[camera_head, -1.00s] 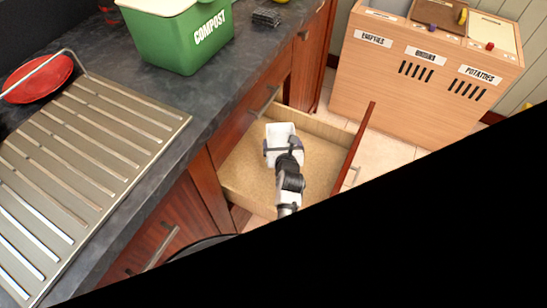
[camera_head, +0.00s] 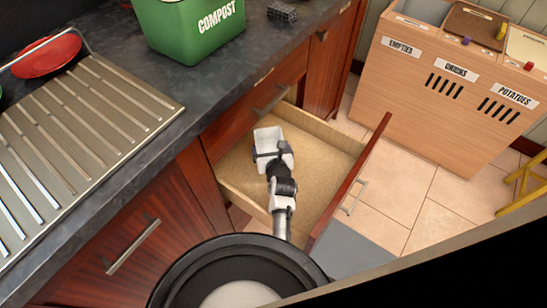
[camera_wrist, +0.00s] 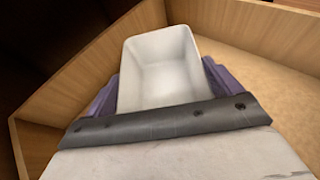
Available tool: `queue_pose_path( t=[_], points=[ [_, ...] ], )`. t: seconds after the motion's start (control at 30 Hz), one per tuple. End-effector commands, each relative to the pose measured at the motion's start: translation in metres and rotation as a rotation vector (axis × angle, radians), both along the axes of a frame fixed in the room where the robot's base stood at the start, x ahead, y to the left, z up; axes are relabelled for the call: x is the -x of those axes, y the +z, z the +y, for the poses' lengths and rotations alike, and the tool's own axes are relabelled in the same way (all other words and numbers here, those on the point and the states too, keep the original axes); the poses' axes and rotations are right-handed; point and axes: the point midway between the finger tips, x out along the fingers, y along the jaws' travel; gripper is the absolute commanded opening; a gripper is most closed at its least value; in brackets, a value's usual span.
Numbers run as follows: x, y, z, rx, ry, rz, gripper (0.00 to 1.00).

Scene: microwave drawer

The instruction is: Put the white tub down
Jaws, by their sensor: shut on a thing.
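The white tub (camera_head: 268,140) is an open, square-mouthed container inside the open drawer (camera_head: 316,138), towards its back left part.
The drawer's wooden front panel (camera_head: 350,185) stands out from the cabinet. A green compost bin (camera_head: 190,25) and a ridged draining board (camera_head: 85,125) are on the dark counter. A wooden vegetable bin unit (camera_head: 445,85) stands at the right. The drawer floor right of the tub is clear.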

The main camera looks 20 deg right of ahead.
Motion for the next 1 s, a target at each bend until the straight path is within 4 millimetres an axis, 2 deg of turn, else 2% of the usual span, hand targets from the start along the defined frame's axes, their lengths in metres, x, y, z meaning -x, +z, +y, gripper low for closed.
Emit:
queue_pose_path(
  t=[0.17,0.37,0.77,0.8,0.87,1.0],
  points=[
    [0.000,-0.015,0.000,0.000,0.000,0.001,0.58],
    [0.000,-0.042,0.001,-0.001,0.001,0.001,0.58],
    [0.000,-0.046,-0.001,0.000,-0.002,-0.002,0.58],
    [0.000,-0.046,0.000,0.001,-0.001,-0.002,0.94],
    [0.000,-0.045,0.000,0.001,-0.001,-0.001,1.00],
    [0.000,-0.045,0.000,0.001,-0.001,-0.001,1.00]
  ],
)
